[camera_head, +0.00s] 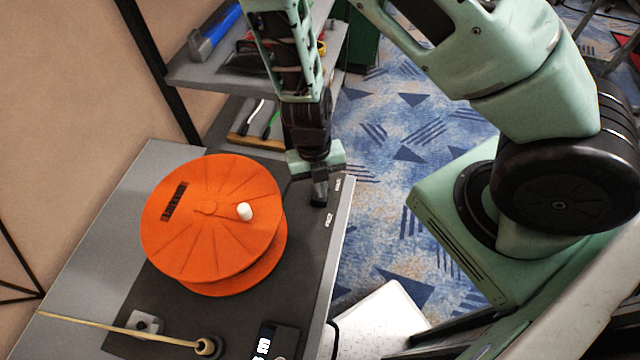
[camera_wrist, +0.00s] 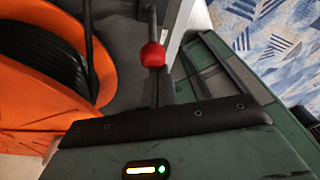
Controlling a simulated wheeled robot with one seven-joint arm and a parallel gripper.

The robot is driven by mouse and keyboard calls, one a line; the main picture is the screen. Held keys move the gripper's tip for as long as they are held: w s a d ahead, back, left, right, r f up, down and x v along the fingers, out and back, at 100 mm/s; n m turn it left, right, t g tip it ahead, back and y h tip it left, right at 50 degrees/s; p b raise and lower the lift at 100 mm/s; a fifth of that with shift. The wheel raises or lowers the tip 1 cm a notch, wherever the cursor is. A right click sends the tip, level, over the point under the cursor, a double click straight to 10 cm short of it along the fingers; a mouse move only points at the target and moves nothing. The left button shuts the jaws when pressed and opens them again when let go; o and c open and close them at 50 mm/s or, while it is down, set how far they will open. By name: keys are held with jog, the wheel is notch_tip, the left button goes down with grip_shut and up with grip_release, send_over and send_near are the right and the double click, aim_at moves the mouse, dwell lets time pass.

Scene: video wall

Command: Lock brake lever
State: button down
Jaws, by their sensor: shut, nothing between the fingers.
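The brake lever shows in the wrist view as a dark rod with a red ball knob (camera_wrist: 152,55), just beyond my gripper's dark edge. In the head view the knob is hidden, probably behind my gripper. My gripper (camera_head: 319,193) points down, shut and empty, at the right edge of the dark panel (camera_head: 308,275), beside the orange reel (camera_head: 215,218). Small white labels (camera_head: 329,219) sit on the panel near the gripper tip. I cannot tell whether the gripper touches the lever. The orange reel (camera_wrist: 25,100) with dark windings also shows in the wrist view.
A white knob (camera_head: 244,211) stands up from the reel's face. A wooden stick (camera_head: 115,328), a small ring-shaped part (camera_head: 208,346) and a device with a lit display (camera_head: 270,342) are at the front. A tool shelf (camera_head: 205,72) stands behind. Carpeted floor lies right.

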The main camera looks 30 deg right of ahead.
jog(key=shift+w+d+r+g+y+p, duration=0.7)
jog(key=shift+w+d+p, duration=0.15)
jog(key=shift+p, duration=1.3)
jog(key=shift+w+d+f+g+y+p, duration=0.25)
jog(key=shift+w+d+g+y+p, duration=0.25)
jog(key=shift+w+d, duration=0.45)
jog(key=shift+w+d+f+g+y+p, duration=0.2)
jog(key=shift+w+d+g+y+p, duration=0.3)
jog(key=shift+w+d, duration=0.45)
jog(key=shift+w+d, duration=0.15)
jog(key=shift+w, duration=0.05)
